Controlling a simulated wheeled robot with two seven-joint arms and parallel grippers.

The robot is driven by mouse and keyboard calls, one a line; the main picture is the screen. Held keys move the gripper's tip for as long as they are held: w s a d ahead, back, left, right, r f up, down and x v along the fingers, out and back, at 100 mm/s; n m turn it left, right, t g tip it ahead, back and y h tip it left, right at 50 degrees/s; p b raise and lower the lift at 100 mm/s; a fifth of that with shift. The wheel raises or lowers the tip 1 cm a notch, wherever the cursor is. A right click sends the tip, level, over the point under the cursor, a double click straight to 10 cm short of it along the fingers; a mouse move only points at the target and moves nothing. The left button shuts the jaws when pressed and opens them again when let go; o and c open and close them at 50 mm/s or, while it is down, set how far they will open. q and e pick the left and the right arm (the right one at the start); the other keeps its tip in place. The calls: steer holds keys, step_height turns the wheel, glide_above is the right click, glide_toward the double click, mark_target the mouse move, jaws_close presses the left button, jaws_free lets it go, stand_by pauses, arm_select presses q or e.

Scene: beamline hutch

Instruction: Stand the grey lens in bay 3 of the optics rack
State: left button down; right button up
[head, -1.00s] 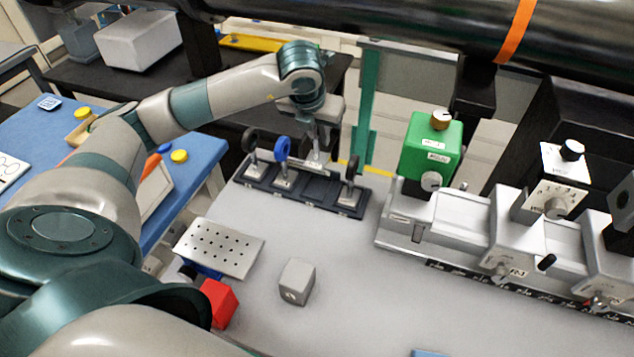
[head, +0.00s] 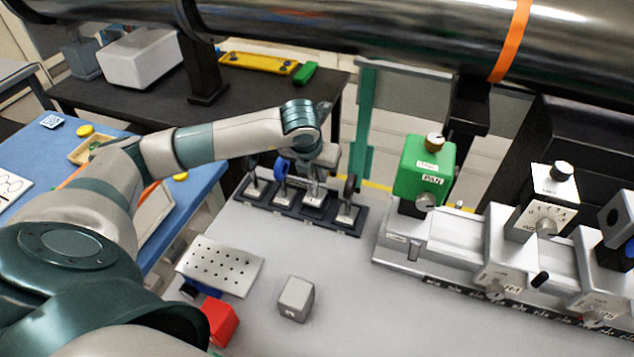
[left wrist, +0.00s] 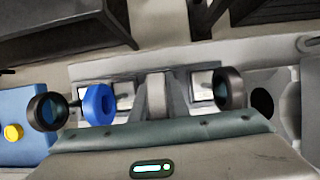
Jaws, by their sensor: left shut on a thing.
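The optics rack (head: 285,211) is a dark strip of bays on the grey bench. A black-rimmed lens (head: 250,170), a blue-rimmed lens (head: 280,170) and another black-rimmed lens (head: 349,186) stand in its other bays. My left gripper (head: 314,177) points down over the third bay from the left, shut on the grey lens. The lens's pale base (head: 314,198) shows at that bay; I cannot tell whether it touches the bottom. In the left wrist view the grey lens (left wrist: 156,97) is edge-on between the fingers, between the blue and right black lenses. My right gripper is not in view.
A perforated plate (head: 220,266), a red block (head: 219,322) and a grey block (head: 296,298) lie nearer on the bench. A rail with a green unit (head: 423,170) stands right of the rack. A large pipe (head: 350,35) crosses above.

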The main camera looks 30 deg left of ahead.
mark_target(317, 184)
arm_select(q)
steer(key=shift+f+p, duration=0.65)
steer(key=shift+f, duration=1.2)
steer(key=shift+f, duration=0.2)
steer(key=c, duration=1.7)
jaws_free()
steer(key=shift+r, duration=0.1)
steer(key=shift+r, duration=0.1)
